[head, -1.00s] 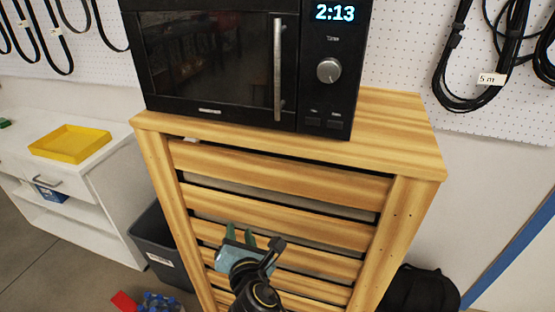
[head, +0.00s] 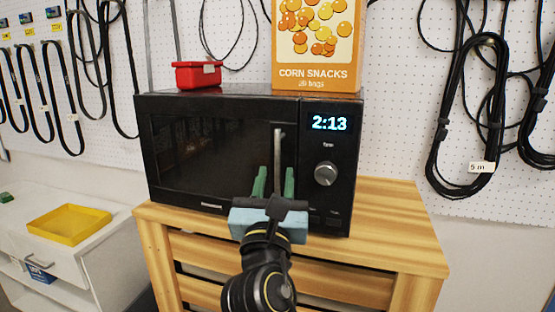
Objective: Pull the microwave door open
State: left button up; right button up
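The black microwave (head: 190,105) stands on a slatted wooden cabinet, its clock reading 2:13. Its door (head: 200,150) with a dark window looks shut. The upright silver door handle (head: 278,150) is at the door's right edge, left of the dial (head: 326,174). My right gripper (head: 273,182) points at the lower part of the handle. Its two green fingers are apart, one on each side of the handle in the picture. I cannot tell whether they touch it or how deep they reach. The handle's lower end is hidden behind the gripper. My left gripper is not in view.
A red box (head: 196,75) and a corn snacks box (head: 316,45) stand on the microwave. The wooden top (head: 390,225) is bare to the right. A yellow tray (head: 68,225) lies on a white cabinet at left. Cables (head: 470,120) hang on the pegboard.

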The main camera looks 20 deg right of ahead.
aim_at(277, 167)
jog(key=shift+x, duration=2.15)
jog(key=shift+c, duration=0.3)
grip_shut()
